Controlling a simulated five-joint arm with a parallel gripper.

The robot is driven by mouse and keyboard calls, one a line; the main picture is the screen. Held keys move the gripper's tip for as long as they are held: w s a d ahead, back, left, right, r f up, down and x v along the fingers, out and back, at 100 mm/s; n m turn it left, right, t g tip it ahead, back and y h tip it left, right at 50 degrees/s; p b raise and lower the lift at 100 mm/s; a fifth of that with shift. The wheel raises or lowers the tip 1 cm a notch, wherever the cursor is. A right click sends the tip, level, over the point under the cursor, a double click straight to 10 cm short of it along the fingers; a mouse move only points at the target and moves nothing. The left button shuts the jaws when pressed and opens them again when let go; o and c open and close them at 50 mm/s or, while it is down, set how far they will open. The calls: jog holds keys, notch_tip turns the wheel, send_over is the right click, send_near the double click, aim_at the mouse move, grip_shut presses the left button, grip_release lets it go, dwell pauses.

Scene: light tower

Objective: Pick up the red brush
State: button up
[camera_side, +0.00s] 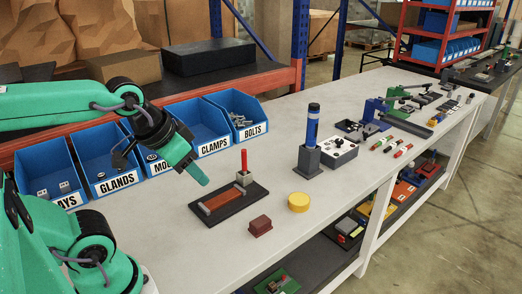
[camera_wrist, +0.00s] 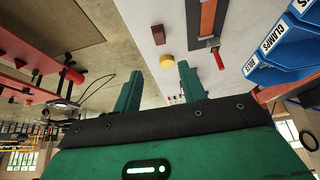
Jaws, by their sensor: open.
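The red brush (camera_side: 243,160) is a thin red stick standing upright in a small grey block (camera_side: 243,178) at the back edge of a dark plate. In the wrist view the red brush (camera_wrist: 218,60) points down from the grey block, right of my fingers. My gripper (camera_side: 203,179) is above the bench, left of the brush and apart from it. In the wrist view its two green fingers (camera_wrist: 158,72) are spread with nothing held between them.
The dark plate (camera_side: 252,191) carries a brown-red pad. A dark red block (camera_side: 260,225) and a yellow disc (camera_side: 298,202) lie in front. A blue and black cylinder (camera_side: 313,125) stands in a dark holder to the right. Blue labelled bins (camera_side: 205,125) line the back.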

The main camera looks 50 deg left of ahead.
jog(key=shift+w+r, duration=0.1)
jog(key=n+g, duration=0.3)
jog(key=g, duration=0.2)
send_over(245, 170)
notch_tip(245, 170, down, 10)
jog(key=shift+r, duration=0.15)
jog(key=shift+w+a+f+g, duration=0.2)
jog(key=shift+a+f+g, duration=0.1)
jog(key=shift+f, duration=0.1)
jog(key=shift+a+f, duration=0.1)
jog(key=shift+f, duration=3.8)
grip_shut()
